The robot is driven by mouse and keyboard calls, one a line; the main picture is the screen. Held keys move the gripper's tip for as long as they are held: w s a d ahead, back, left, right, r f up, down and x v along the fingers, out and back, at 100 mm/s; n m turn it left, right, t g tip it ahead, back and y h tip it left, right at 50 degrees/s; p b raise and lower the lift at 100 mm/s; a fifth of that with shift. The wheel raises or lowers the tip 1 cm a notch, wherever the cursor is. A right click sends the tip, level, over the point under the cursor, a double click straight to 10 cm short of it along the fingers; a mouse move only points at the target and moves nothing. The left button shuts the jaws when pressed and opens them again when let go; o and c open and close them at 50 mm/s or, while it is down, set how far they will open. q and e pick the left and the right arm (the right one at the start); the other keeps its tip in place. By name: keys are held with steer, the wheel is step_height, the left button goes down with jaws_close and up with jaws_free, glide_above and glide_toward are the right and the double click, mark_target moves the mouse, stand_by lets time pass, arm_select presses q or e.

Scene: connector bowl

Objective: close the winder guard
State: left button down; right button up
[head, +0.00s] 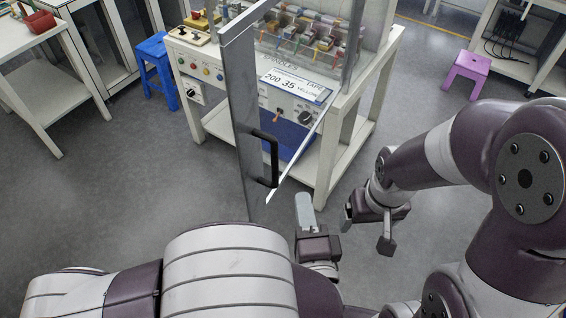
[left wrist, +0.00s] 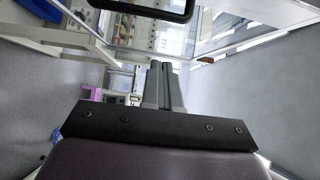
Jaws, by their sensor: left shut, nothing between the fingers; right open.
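The winder (head: 225,82) is a white machine on a bench, with knobs, a display and coloured spindles. Its clear guard stands swung out towards me, with a grey metal edge frame (head: 241,110). A black handle (head: 264,160) is on that frame; the handle also shows at the top of the left wrist view (left wrist: 150,9). My left gripper (head: 304,204) is shut and empty, just right of and below the handle in the head view, apart from it. It also shows in the left wrist view (left wrist: 164,70). My right gripper (head: 367,230) is open and empty, right of the left one.
A blue stool (head: 155,62) stands left of the winder and a purple stool (head: 467,70) to the right. Light benches are at the far left (head: 45,90) and upper right (head: 515,65). The grey floor (head: 110,200) left of the guard is clear.

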arm_select(q)
steer(key=w+a+p, duration=0.1)
steer(key=w+a, duration=0.2)
steer(key=w, duration=0.6)
steer(key=shift+p, duration=0.3)
steer(key=shift+w+a, duration=0.1)
steer(key=shift+a, duration=0.05)
